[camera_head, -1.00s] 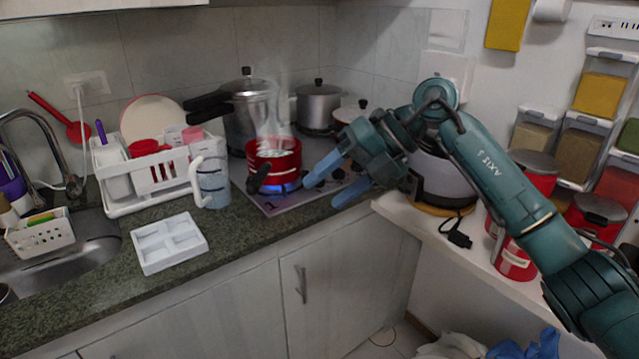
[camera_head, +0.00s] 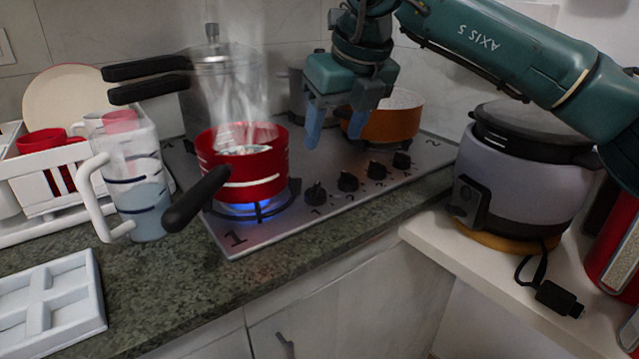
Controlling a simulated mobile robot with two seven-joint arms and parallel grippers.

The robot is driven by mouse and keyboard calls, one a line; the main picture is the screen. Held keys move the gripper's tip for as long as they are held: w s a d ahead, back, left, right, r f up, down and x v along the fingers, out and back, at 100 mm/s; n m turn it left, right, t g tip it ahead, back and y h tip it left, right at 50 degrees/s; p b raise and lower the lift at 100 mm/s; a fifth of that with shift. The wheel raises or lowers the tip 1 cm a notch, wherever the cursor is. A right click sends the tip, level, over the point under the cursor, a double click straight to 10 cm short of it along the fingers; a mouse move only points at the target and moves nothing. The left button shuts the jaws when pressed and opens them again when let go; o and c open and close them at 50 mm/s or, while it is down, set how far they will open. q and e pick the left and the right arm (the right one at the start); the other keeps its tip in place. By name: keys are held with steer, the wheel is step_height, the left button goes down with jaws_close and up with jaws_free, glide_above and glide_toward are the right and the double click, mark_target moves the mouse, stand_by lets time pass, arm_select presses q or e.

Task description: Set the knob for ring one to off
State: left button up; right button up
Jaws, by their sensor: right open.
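The red pot (camera_head: 242,165) with a black handle sits on the front left ring, by the number 1 on the hob (camera_head: 265,240). A blue flame (camera_head: 240,208) burns under it and steam rises. A row of several black knobs runs along the hob's front right edge. The leftmost knob (camera_head: 315,194) is closest to the flame; the marks beside the knobs are too small to read surely. My right gripper (camera_head: 335,132) is open and empty, its blue fingers pointing down above and behind the knobs, apart from them. My left gripper is not in view.
An orange pan (camera_head: 388,118) stands behind my right gripper. A pressure cooker (camera_head: 222,85) with long black handles stands behind the red pot. A measuring jug (camera_head: 140,185) stands left of the hob. A rice cooker (camera_head: 520,170) stands on the white shelf at right.

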mark_target(318, 188)
steer(key=x, duration=1.2)
steer(key=shift+a+f+b, duration=0.1)
steer(key=shift+f+b, duration=0.3)
steer(key=shift+f, duration=0.05)
steer(key=shift+c, duration=0.5)
steer(key=c, duration=0.9)
steer(key=shift+r, duration=0.1)
